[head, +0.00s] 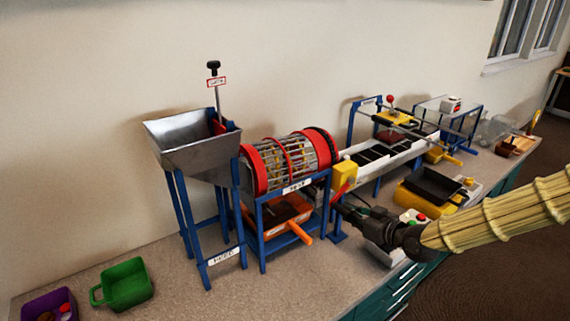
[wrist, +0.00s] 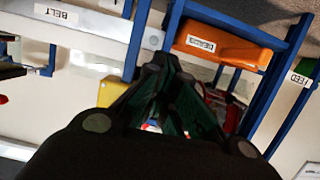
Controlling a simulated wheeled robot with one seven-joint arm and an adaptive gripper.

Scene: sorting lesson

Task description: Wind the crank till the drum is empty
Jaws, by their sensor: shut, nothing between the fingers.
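The drum (head: 290,163) is a barred cylinder with red end rings, lying on its side on a blue stand. Yellowish pieces show between its bars; how many is not clear. A yellow box (head: 345,172) sits at its right end, with a red crank arm (head: 341,191) slanting below it. My gripper (head: 338,206) is shut and empty, just below the crank; whether it touches the crank I cannot tell. In the wrist view the shut fingers (wrist: 165,68) point towards the stand, with the yellow box (wrist: 113,91) behind them. The crank's grip is not clearly visible.
An orange tray (head: 285,217) sits under the drum, its handle jutting forward. A metal hopper (head: 194,141) stands left and a belt (head: 385,155) right. Green (head: 125,284) and purple (head: 50,305) bins stand at the front left. A button box (head: 413,219) is close to my arm.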

